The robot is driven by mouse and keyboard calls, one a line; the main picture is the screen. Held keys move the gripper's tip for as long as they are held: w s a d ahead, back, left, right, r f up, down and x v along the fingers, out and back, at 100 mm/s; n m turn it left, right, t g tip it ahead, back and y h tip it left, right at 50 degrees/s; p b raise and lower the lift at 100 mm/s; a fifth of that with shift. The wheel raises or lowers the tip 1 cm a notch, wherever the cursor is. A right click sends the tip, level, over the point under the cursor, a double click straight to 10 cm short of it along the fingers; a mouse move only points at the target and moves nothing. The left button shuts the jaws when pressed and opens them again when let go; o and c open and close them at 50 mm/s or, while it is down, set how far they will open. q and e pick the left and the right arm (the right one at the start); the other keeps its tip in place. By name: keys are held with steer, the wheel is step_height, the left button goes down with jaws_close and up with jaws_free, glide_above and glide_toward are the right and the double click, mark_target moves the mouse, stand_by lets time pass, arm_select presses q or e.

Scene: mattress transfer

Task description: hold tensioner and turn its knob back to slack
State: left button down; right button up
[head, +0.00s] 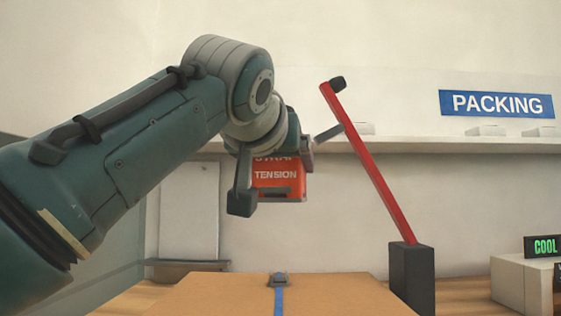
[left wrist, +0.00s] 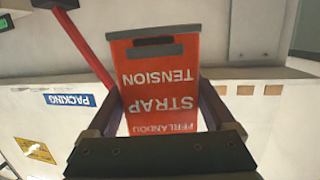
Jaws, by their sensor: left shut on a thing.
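An orange-red box with the words STRAP TENSION (head: 278,182) hangs in the air in the middle of the head view. My left gripper (head: 272,188) is shut on it, a finger on either side. In the left wrist view the box (left wrist: 160,85) fills the space between the two fingers, its lettering upside down, with a dark slot near its top end. No turning knob shows clearly on the box. A red lever (head: 370,165) with a black end leans up from a dark block (head: 411,275), right of the gripper and apart from it. My right gripper is out of view.
Below is a cardboard box (head: 210,295) with a blue strap (head: 279,301) and grey buckle (head: 279,280). A pale unit with a green COOL display (head: 543,246) stands at the right. A shelf (head: 440,145) and PACKING sign (head: 496,104) are on the wall behind.

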mark_target(281, 193)
arm_select(q)
steer(key=shift+f+b, duration=0.5)
steer(key=shift+f, duration=0.25)
steer(key=shift+f, duration=0.35)
steer(key=shift+f+b, duration=0.55)
steer(key=shift+f, duration=0.15)
steer(key=shift+f, duration=0.35)
steer(key=shift+f+b, duration=0.7)
steer(key=shift+f, duration=0.3)
steer(key=shift+f, duration=0.35)
steer(key=shift+f+b, duration=0.55)
steer(key=shift+f, duration=0.1)
steer(key=shift+f, duration=0.35)
steer(key=shift+f+b, duration=1.3)
steer(key=shift+f, duration=0.75)
